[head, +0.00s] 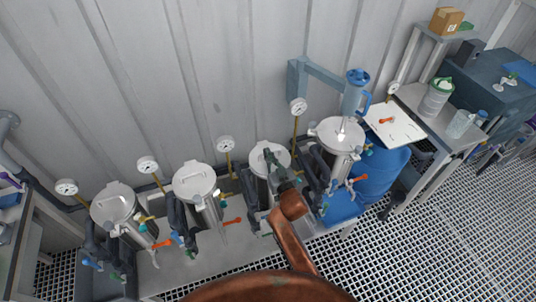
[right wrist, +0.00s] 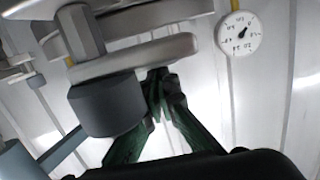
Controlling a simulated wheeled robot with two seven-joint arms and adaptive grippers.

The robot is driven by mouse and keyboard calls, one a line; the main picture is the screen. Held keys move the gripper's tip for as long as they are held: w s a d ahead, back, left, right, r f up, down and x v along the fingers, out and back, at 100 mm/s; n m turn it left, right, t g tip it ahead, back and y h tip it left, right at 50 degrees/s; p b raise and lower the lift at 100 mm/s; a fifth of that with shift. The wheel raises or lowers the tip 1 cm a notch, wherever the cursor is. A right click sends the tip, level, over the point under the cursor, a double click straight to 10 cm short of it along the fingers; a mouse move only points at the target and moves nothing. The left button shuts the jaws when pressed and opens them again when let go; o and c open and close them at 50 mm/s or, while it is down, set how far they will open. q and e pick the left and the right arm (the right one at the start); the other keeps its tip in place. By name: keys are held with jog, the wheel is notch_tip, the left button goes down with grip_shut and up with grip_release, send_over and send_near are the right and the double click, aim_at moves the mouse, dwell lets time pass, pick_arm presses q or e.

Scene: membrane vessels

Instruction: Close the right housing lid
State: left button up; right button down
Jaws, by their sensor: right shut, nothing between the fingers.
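Several steel vessels stand in a row in the head view. The rightmost vessel (head: 340,134) has a round lid that looks level on top. The vessel left of it (head: 262,160) has a pale round lid, partly covered by my right gripper (head: 271,158). In the right wrist view my right gripper (right wrist: 158,76) has its green fingers together and empty. Its tips are at the near edge of a pale metal disc (right wrist: 140,54); I cannot tell whether they touch. A dark grey cylinder (right wrist: 106,106) is left of the fingers. My left gripper is not in view.
Pressure gauges on stalks stand behind the vessels, one (right wrist: 238,33) close by in the right wrist view. Dark clamps and coloured valve handles crowd the vessel fronts.

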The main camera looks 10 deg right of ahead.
jog(key=shift+w+r+p, duration=0.15)
jog(key=shift+r+p, duration=0.75)
jog(key=shift+p, duration=0.1)
jog(key=shift+w+r+p, duration=0.15)
jog(key=shift+r+p, duration=0.75)
jog(key=shift+p, duration=0.05)
jog(key=v, duration=0.3)
jog(key=f+v, duration=0.1)
jog(key=v, duration=0.1)
jog(key=f+v, duration=0.1)
jog(key=v, duration=0.2)
jog(key=shift+s+d+b, duration=0.1)
jog(key=shift+s+b, duration=0.25)
jog(key=shift+s+d+r, duration=0.1)
jog(key=shift+s, duration=0.4)
